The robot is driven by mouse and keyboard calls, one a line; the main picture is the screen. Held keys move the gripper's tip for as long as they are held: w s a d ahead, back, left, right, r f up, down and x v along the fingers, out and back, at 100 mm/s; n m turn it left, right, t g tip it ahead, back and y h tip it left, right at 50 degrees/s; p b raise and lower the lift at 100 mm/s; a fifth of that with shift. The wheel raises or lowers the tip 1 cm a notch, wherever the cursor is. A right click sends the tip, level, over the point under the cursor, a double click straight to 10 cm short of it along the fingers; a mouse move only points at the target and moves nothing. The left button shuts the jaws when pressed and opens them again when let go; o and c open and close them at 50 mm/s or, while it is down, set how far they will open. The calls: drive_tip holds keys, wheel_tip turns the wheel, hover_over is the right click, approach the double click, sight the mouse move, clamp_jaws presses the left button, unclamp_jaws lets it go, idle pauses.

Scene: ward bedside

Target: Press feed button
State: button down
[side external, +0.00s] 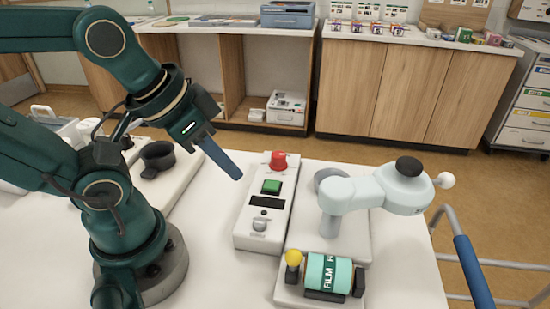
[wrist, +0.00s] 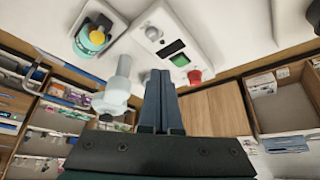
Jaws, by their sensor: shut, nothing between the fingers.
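A white control box (side external: 252,221) stands on the white table, and it also shows in the wrist view (wrist: 162,46). The green button also shows in the wrist view (wrist: 180,60). No readable label tells which one is the feed button. My gripper (side external: 238,176) is shut and empty. Its fingertips are above and to the left of the green button in the side view, apart from the box.
Right of the box stands a pale machine (side external: 345,202) with an overhanging head. In front of it is a teal film roll (side external: 328,272) on a holder with a yellow knob (side external: 293,258). A blue-sleeved rail (side external: 473,272) is at the right. Cabinets (side external: 378,85) stand behind.

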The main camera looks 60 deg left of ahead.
idle(0.4)
drive_tip(key=a+r+m+g+y, duration=0.3)
drive_tip(key=m+g+y, duration=0.2)
drive_tip(key=w+d+f+m+y, duration=0.3)
drive_tip(key=w+d+m+y, duration=0.1)
drive_tip(key=d, duration=0.2)
drive_tip(key=shift+m, duration=0.4)
drive_tip(key=shift+d+f, duration=0.1)
drive_tip(key=shift+f, duration=0.05)
